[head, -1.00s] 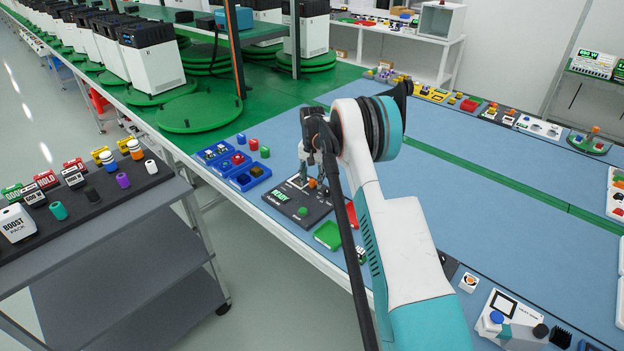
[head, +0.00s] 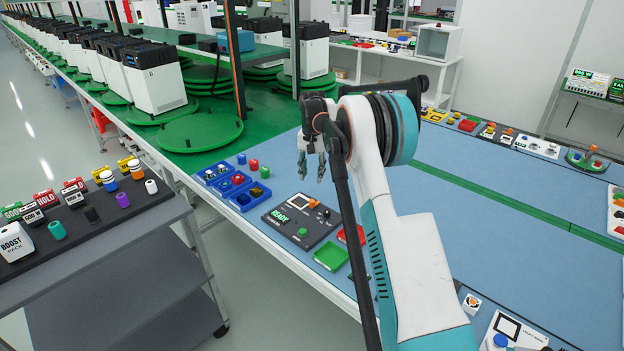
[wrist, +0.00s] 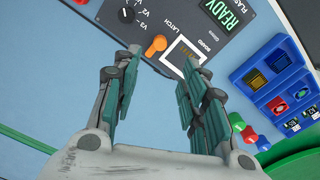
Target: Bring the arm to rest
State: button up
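My gripper (head: 312,166) hangs above the blue tabletop, just behind and above the dark device panel (head: 284,226). In the wrist view my gripper (wrist: 153,85) has its two green-padded fingers apart with nothing between them. The panel shows a lit READY display (wrist: 222,10), an orange knob (wrist: 156,45) and a pale-framed board slot (wrist: 185,55). The orange knob also shows in the head view (head: 313,203). The arm is raised and bent over the table.
A blue compartment tray (head: 246,201) with small parts is left of the panel. A green tray (head: 331,257) and a red tray (head: 351,235) lie near it. Green turntables (head: 200,133) stand behind. A dark side shelf (head: 110,225) is at the left. The right tabletop is mostly clear.

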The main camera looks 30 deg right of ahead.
jog(key=shift+r, duration=0.1)
dwell(0.4)
jog(key=s+a+r+n+t, duration=0.2)
jog(key=s+a+r, duration=0.5)
jog(key=s+r, duration=0.25)
jog(key=s+a+r+n+t, duration=0.1)
jog(key=s+a+r+n, duration=0.1)
jog(key=s+a+r, duration=0.65)
jog(key=s+a+f+n+t, duration=0.1)
jog(key=s+a, duration=0.1)
jog(key=s, duration=0.6)
jog(key=s+a+f+n+t, duration=0.1)
jog(key=s+a+n, duration=0.1)
jog(key=s, duration=0.7)
jog(key=s+a+f+n+t, duration=0.1)
jog(key=s+a+t, duration=0.1)
jog(key=s, duration=0.7)
jog(key=shift+a+f+n, duration=0.15)
jog(key=shift+a+n, duration=0.25)
jog(key=shift+a, duration=0.45)
